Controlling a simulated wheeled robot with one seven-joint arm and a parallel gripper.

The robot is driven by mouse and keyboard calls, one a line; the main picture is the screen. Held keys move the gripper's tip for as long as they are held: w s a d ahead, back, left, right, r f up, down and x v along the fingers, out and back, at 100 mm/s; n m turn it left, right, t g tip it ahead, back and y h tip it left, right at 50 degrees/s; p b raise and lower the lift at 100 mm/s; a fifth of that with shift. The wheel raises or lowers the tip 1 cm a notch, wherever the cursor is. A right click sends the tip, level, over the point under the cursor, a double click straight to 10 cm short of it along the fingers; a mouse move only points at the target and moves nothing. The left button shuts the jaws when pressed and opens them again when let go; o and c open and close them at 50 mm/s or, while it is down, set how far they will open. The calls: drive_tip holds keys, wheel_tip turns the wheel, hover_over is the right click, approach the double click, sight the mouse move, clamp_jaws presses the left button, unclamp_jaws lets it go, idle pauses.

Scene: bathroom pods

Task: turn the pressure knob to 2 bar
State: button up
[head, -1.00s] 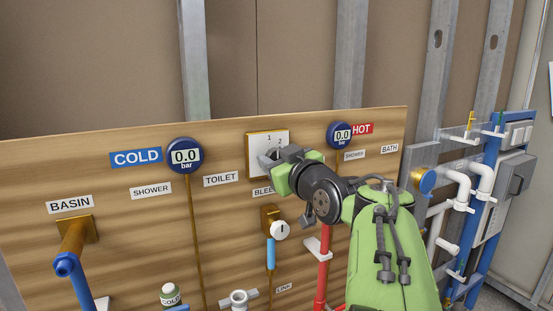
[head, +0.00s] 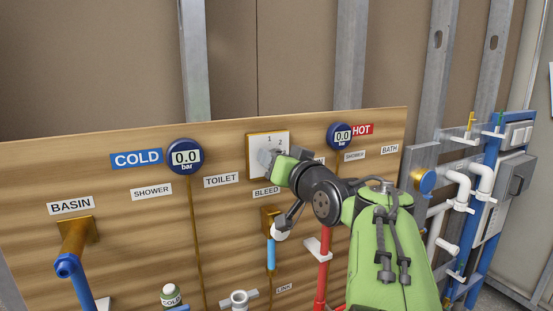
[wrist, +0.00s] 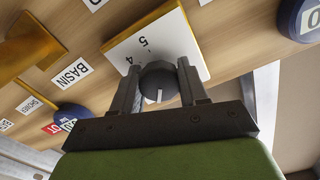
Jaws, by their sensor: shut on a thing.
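The dark grey pressure knob (wrist: 158,78) sits on a white plate (head: 258,142) on the wooden board. A white mark shows on the knob's face in the wrist view. The plate's figures 1 and 2 show in the head view, and 4 and 5 in the wrist view (wrist: 160,40); the rest are hidden. My gripper (head: 268,158) is at the plate in the head view, hiding the knob there. In the wrist view its two fingers (wrist: 158,92) are on either side of the knob, shut on it. I cannot tell the exact value the mark points to.
The blue COLD gauge (head: 185,157) and the HOT gauge (head: 339,135) both read 0.0 bar. Below the plate are the BLEED valve (head: 270,216) and a red pipe (head: 323,270).

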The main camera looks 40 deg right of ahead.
drive_tip(key=shift+m, duration=0.9)
drive_tip(key=o, duration=1.1)
drive_tip(key=shift+c, duration=0.2)
drive_tip(key=b+v, duration=0.1)
drive_tip(key=v, duration=1.5)
drive_tip(key=shift+w, duration=0.1)
